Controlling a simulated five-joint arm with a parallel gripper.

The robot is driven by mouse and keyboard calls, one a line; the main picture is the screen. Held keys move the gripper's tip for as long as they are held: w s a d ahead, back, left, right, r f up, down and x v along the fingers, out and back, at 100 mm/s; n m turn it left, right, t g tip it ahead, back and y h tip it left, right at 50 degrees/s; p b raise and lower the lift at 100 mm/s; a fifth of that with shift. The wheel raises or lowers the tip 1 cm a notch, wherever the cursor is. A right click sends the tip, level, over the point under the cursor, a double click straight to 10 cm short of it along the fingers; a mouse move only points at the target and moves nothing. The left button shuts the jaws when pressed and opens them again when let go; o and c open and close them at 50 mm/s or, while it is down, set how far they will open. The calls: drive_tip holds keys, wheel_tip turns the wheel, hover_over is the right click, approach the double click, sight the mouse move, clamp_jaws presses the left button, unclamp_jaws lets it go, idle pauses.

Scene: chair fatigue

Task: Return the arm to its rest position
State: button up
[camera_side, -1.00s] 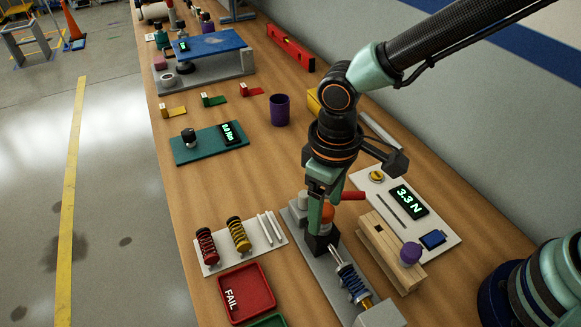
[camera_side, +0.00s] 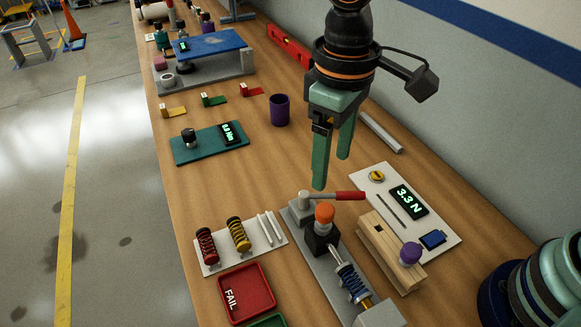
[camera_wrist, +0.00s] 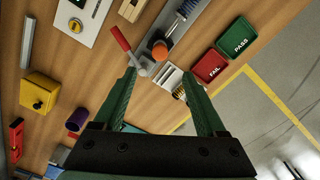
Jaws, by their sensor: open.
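My gripper (camera_side: 331,170) is open and empty. It hangs in the air above the bench, fingers pointing down, over the far end of a grey test fixture (camera_side: 330,268). The fixture carries a red-handled lever (camera_side: 338,196), an orange-topped black block (camera_side: 323,220) and a dark blue spring (camera_side: 352,282). In the wrist view my two green fingers (camera_wrist: 163,95) are spread wide, with the red lever (camera_wrist: 120,38) and the orange knob (camera_wrist: 160,50) beyond them. Nothing is between the fingers.
A white panel reading 3.3 N (camera_side: 385,180) and a wooden block with a purple knob (camera_side: 385,245) lie right of the fixture. Spring samples (camera_side: 238,235) and a red FAIL tray (camera_side: 268,280) lie left. A purple cup (camera_side: 280,110) stands behind. Bench between is clear.

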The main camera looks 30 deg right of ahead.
drive_tip(key=shift+d, duration=0.1)
drive_tip(key=d+r+m+t, duration=0.2)
drive_tip(key=d+m, duration=0.1)
drive_tip(key=d, duration=0.9)
drive_tip(key=d+r+m+t, duration=0.2)
drive_tip(key=d+m+t, duration=0.1)
drive_tip(key=d, duration=1)
drive_tip(key=shift+s+r+t, duration=0.15)
drive_tip(key=shift+r+t, duration=0.1)
drive_tip(key=shift+t, duration=0.05)
drive_tip(key=shift+a, duration=0.1)
